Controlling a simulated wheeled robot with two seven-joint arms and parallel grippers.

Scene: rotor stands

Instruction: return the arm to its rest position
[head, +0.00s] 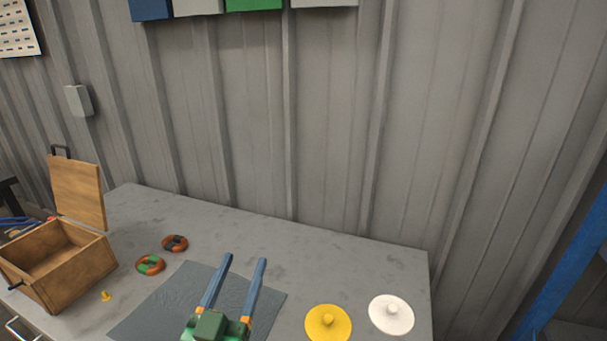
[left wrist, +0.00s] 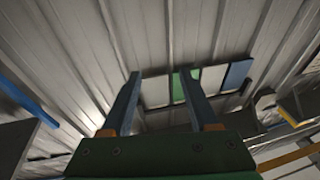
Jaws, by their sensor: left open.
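My left gripper (head: 239,281) is in the head view at the bottom centre, over the dark mat. Its two blue-grey fingers are apart, and nothing shows between them. The left wrist view shows the same open fingers (left wrist: 164,102) pointing at the ribbed wall, with coloured panels behind them. My right gripper is not in either view. Two rotor rings, one green and orange (head: 150,264) and one dark and orange (head: 174,243), lie on the table left of the mat. A yellow stand (head: 328,323) and a white stand (head: 391,314) sit on the right of the table.
A wooden box (head: 85,278) with its lid raised stands at the left of the grey table (head: 330,265). A small yellow piece (head: 106,296) lies beside it. The dark mat (head: 150,320) lies flat under my gripper. The ribbed wall (head: 330,130) rises behind the table.

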